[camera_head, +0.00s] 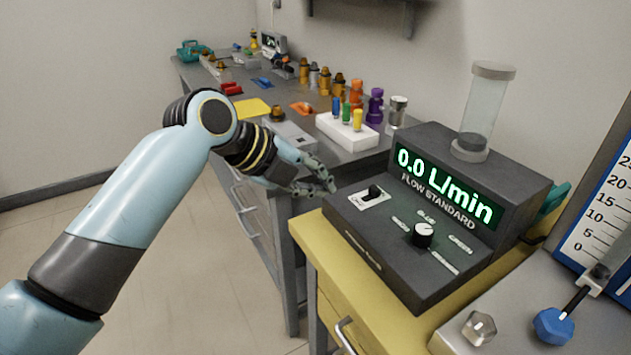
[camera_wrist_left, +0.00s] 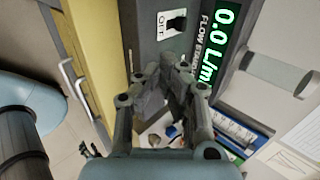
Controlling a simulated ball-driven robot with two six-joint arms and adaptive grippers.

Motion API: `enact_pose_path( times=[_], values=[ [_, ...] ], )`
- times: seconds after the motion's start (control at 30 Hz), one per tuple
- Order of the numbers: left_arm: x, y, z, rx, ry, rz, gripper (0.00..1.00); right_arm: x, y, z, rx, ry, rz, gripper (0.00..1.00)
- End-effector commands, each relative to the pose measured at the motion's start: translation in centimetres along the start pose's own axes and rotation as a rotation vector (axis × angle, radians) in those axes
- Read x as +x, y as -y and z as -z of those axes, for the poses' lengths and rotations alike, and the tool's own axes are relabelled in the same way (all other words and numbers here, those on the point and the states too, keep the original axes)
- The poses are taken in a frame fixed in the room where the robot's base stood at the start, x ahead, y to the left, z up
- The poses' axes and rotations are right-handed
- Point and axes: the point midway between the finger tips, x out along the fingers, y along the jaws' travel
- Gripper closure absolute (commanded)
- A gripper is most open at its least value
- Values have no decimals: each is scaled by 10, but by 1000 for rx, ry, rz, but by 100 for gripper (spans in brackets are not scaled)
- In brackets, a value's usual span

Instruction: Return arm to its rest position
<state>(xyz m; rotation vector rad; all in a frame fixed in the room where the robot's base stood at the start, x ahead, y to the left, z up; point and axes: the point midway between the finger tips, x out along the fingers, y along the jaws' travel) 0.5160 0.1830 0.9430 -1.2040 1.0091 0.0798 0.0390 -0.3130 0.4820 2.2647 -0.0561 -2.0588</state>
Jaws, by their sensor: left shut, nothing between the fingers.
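My left arm comes in from the left in the head view. Its gripper (camera_head: 322,181) is shut and empty, close to the left edge of the dark flow standard box (camera_head: 400,265). In the left wrist view the gripper (camera_wrist_left: 168,68) shows its closed fingers in front of the box. The box has a toggle switch (camera_head: 374,192) marked OFF, a round knob (camera_head: 422,234) and a green display (camera_head: 445,188) reading 0.0 L/min. The switch also shows in the wrist view (camera_wrist_left: 178,22), just beyond the fingertips. My right gripper is in neither view.
The box stands on a yellow cabinet (camera_head: 365,305). Behind it, a grey bench (camera_head: 225,75) holds a white rack (camera_head: 347,132) of coloured tubes and several bottles. A clear cylinder (camera_head: 485,105) stands on the box. A blue scale panel (camera_head: 600,215) is at right. Open floor lies at left.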

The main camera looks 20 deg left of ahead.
Motion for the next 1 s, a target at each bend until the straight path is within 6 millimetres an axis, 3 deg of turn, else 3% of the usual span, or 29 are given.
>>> enact_pose_path(
  times=[0.2,0.5,0.63,0.77,0.9,1.0],
  values=[
    [-2,0,0,-1,-1,-1,100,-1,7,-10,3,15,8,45],
    [-2,0,0,-1,-1,-1,100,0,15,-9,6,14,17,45],
    [3,-20,8,-16,-15,-25,100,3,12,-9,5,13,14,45],
    [27,-85,24,-78,-54,-129,100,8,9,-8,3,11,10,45],
    [61,-195,41,-256,-38,-294,100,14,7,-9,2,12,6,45],
    [76,-278,55,-444,20,-407,100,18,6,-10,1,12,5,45]
  ],
)
